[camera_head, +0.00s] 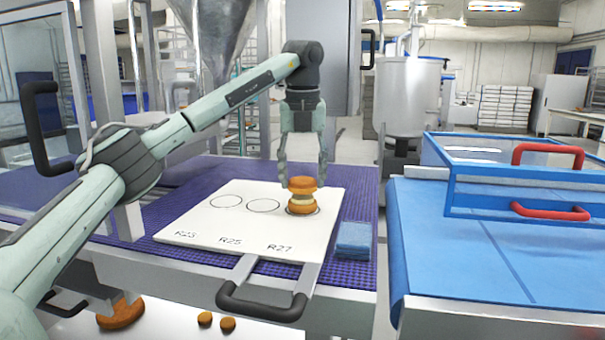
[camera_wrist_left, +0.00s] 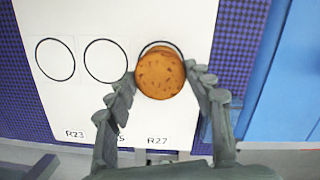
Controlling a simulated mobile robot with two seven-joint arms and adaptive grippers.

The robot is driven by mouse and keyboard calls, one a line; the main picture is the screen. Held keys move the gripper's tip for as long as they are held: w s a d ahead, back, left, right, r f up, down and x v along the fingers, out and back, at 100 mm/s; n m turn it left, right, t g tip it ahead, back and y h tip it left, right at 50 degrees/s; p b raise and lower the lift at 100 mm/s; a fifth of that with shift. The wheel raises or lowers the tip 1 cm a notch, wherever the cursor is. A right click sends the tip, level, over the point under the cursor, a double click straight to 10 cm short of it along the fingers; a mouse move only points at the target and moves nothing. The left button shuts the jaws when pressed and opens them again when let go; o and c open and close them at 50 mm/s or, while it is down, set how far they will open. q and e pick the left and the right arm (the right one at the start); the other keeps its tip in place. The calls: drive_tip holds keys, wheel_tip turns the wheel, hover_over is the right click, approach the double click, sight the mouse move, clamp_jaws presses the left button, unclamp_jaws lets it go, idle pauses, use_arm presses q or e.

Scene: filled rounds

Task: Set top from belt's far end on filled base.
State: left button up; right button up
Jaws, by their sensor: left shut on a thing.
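The top (camera_head: 302,184) is a brown round between the fingertips of my left gripper (camera_head: 302,178). It is directly over the filled base (camera_head: 301,208), and no clear gap shows between the top and the pale filling. The base stands on the white board (camera_head: 200,230) at the circle by the label R27. In the left wrist view the speckled top (camera_wrist_left: 160,74) has a finger on each side and hides the base; part of the circle shows behind it. My left gripper (camera_wrist_left: 165,78) is shut on the top. My right gripper is not in view.
Two empty circles lie left of the stack on the board. A folded blue cloth (camera_head: 354,239) lies right of the board on the purple belt (camera_head: 362,190). A dark handle (camera_head: 262,305) sticks out in front. Brown rounds (camera_head: 120,314) lie lower left. A blue-framed cover (camera_head: 520,180) stands at right.

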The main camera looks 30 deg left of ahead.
use_arm(q)
drive_tip(key=shift+f+b, duration=0.4)
drive_tip(key=shift+f, duration=0.4)
idle(0.9)
drive_tip(key=o, duration=0.9)
drive_tip(key=shift+c, duration=0.2)
drive_tip(key=shift+o, duration=0.4)
drive_tip(key=o, duration=0.4)
drive_tip(key=shift+r, duration=0.1)
drive_tip(key=shift+r+p, duration=0.45)
drive_tip(key=shift+r, duration=2.95)
